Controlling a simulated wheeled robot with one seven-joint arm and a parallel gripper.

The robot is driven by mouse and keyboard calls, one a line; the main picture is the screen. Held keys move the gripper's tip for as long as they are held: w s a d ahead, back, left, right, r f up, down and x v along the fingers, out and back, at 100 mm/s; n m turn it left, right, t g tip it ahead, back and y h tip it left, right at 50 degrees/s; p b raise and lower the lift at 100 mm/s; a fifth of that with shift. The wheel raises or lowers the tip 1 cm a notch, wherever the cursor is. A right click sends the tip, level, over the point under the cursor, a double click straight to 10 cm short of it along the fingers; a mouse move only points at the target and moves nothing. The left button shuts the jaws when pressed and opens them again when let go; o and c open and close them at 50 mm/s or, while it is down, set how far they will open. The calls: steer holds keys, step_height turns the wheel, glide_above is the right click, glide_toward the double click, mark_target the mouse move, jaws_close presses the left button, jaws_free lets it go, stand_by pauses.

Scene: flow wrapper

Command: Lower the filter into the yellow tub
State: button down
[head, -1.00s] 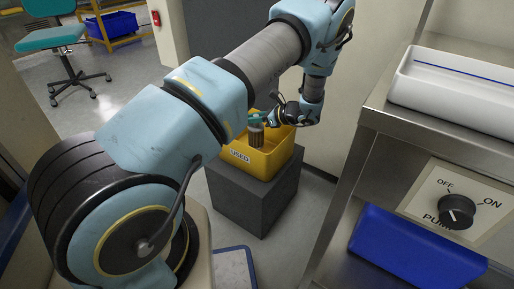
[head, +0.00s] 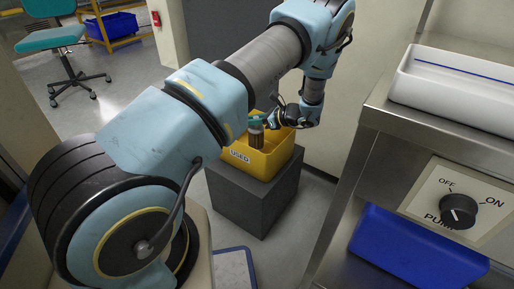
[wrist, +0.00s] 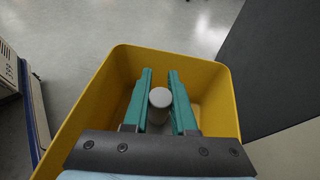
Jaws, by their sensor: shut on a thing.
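The filter is a brownish cylinder (head: 256,139) with a pale round end (wrist: 160,97) that faces the wrist camera. My gripper (wrist: 160,76) has teal fingers, which are shut on the filter. In the head view, my gripper (head: 259,120) holds the filter roughly upright at the yellow tub (head: 268,166). The tub has a "USED" label on its front. In the wrist view, the tub's rim (wrist: 98,95) surrounds the fingers and the filter. The filter's lower part is hidden behind the tub's near wall, and I cannot tell whether it touches the floor of the tub.
The tub stands on a dark grey block (head: 255,205). A steel bench (head: 375,115) with a white tray (head: 455,90) and a pump knob (head: 458,211) stands to the right. A blue bin (head: 415,250) is below it. A wall is behind the tub.

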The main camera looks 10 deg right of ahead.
mark_target(250, 130)
steer(key=shift+f+b, duration=1.25)
steer(key=shift+f, duration=0.85)
stand_by(0.9)
steer(key=c, duration=0.6)
jaws_free()
steer(key=shift+c, duration=0.2)
